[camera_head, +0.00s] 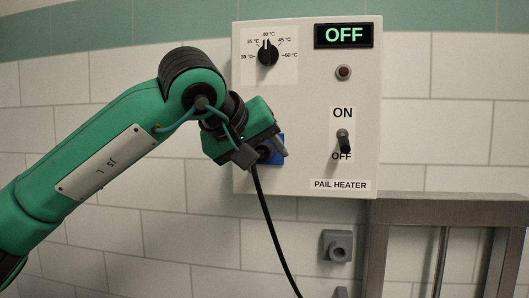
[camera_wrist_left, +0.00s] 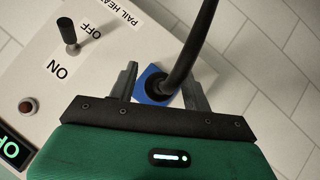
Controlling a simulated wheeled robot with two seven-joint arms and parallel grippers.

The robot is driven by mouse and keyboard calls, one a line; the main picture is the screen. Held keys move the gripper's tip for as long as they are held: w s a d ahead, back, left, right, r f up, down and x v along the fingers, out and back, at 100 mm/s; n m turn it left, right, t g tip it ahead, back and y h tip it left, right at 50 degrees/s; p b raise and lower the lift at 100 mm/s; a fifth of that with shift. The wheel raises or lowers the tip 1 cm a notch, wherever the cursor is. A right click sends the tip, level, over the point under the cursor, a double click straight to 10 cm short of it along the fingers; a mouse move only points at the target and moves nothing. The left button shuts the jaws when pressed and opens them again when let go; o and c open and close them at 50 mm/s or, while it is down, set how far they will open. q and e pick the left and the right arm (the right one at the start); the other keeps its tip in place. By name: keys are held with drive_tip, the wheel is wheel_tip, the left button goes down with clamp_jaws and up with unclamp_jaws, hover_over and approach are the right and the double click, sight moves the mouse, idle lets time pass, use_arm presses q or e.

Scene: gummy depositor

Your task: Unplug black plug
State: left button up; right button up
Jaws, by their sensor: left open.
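The black plug (camera_wrist_left: 163,88) sits at the blue socket (camera_wrist_left: 147,80) on the pail heater's panel. Its black cable (camera_wrist_left: 187,50) runs away from it, and in the head view the cable (camera_head: 269,222) hangs down. My left gripper (camera_wrist_left: 159,72) is open, with one finger on each side of the plug and a visible gap on the left side. In the head view my left gripper (camera_head: 272,152) covers most of the plug and part of the blue socket (camera_head: 280,141). My right gripper is in neither view.
The white control box (camera_head: 305,100) carries a dial (camera_head: 267,53), a display reading OFF (camera_head: 345,35), a red lamp (camera_head: 343,72) and a toggle switch (camera_head: 344,141) pointing down to OFF. A grey wall fixture (camera_head: 338,246) and a metal frame (camera_head: 450,210) stand below right.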

use_arm(q)
drive_tip(key=shift+c, duration=0.2)
clamp_jaws()
drive_tip(key=shift+s+f, duration=0.1)
drive_tip(key=shift+s, duration=0.05)
drive_tip(key=shift+s+a+b, duration=0.2)
drive_tip(key=shift+s+b, duration=0.25)
drive_tip(key=shift+s, duration=0.4)
drive_tip(key=s+a+b, duration=0.1)
drive_tip(key=s+b, duration=0.1)
drive_tip(key=s, duration=0.4)
drive_tip(key=shift+a, duration=0.15)
drive_tip(key=shift+s, duration=0.1)
